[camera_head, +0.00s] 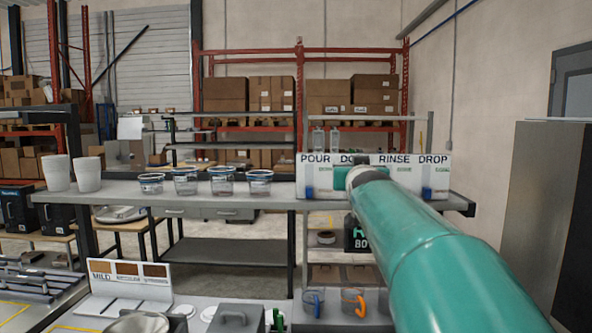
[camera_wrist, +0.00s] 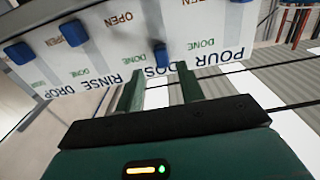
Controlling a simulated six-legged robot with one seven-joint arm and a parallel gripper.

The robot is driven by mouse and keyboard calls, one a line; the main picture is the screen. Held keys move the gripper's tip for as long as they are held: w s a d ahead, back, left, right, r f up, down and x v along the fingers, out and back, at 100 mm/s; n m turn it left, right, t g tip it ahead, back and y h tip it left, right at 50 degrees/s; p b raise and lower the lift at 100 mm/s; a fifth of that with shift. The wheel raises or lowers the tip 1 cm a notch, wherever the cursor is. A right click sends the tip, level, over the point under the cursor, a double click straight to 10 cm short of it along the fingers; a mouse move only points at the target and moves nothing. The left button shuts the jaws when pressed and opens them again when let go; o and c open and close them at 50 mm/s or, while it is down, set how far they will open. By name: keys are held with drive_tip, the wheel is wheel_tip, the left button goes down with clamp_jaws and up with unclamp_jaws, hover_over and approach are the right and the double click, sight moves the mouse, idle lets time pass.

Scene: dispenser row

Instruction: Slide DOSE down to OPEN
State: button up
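The white panel (camera_head: 322,182) stands on the shelf with the labels POUR, DOSE, RINSE and DROP. In the wrist view the panel (camera_wrist: 180,30) appears upside down. The blue DOSE slider (camera_wrist: 160,55) is level with its DONE mark; its OPEN mark (camera_wrist: 118,20) is lower on the panel. The blue RINSE slider (camera_wrist: 73,33), DROP slider (camera_wrist: 19,53) and POUR slider (camera_wrist: 240,3) are near OPEN level. My gripper (camera_wrist: 160,70) is open and empty, its fingertips either side of the DOSE column, the slider showing between and just beyond them. Contact cannot be told. My arm hides the panel's middle in the head view.
Several cups (camera_head: 187,182) stand left of the panel on the same grey shelf (camera_head: 225,202). Two white cups (camera_head: 57,173) are at the far left. A tall grey cabinet (camera_head: 545,220) is at right.

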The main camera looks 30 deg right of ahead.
drive_tip(key=shift+w+d+f, duration=0.1)
drive_tip(key=shift+w+d, duration=0.2)
drive_tip(key=shift+w, duration=0.6)
drive_tip(key=shift+w+d, duration=0.2)
drive_tip(key=shift+w, duration=0.15)
